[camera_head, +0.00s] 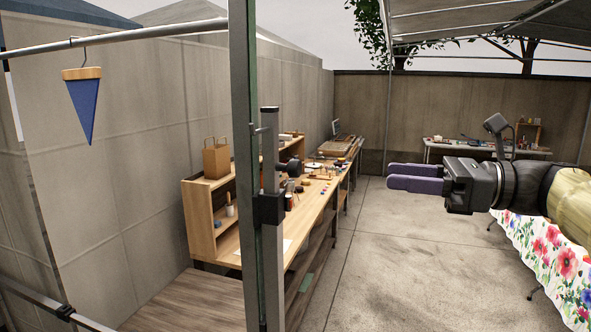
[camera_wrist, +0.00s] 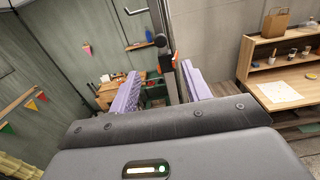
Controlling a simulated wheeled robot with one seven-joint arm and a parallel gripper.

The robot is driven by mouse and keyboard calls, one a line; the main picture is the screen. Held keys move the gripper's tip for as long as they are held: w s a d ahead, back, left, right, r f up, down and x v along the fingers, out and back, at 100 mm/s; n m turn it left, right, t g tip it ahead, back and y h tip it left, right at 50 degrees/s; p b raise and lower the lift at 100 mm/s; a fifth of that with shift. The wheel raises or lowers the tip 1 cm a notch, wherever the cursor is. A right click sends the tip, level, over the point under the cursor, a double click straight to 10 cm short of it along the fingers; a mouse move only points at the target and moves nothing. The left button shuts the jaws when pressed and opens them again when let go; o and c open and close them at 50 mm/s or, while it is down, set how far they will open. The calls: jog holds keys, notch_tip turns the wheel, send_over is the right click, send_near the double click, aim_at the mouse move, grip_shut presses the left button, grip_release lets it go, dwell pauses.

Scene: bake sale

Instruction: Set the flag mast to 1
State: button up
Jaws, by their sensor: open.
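A grey upright post (camera_head: 270,215) with a small lever near its top and a dark clamp and black round knob (camera_head: 291,165) on its side stands left of centre; I take it for the flag mast. No number is readable on it. A thicker green-edged pole (camera_head: 243,120) stands just in front of it. My gripper (camera_head: 388,177) has purple fingers, open and empty, and appears right of the post in the head view. In the wrist view, a dark upright post (camera_wrist: 163,50) shows between and beyond the fingers of my gripper (camera_wrist: 160,78).
A blue pennant (camera_head: 83,110) hangs from a horizontal rail at upper left. A wooden workbench (camera_head: 305,222) with shelves and small items runs behind the post. A flowered cloth table (camera_head: 545,250) is at right. Open concrete floor (camera_head: 385,250) lies between.

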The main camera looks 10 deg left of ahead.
aim_at(300, 167)
jog(key=a+p, duration=0.1)
jog(key=a, duration=0.4)
jog(key=w+a+p, duration=0.1)
jog(key=a+p, duration=0.1)
jog(key=a, duration=0.4)
jog(key=a+p, duration=0.1)
jog(key=a, duration=0.4)
jog(key=shift+w+a+p, duration=0.15)
jog(key=shift+a+p, duration=0.1)
jog(key=shift+p, duration=0.05)
jog(key=shift+a, duration=0.5)
jog(key=shift+f, duration=0.1)
grip_shut()
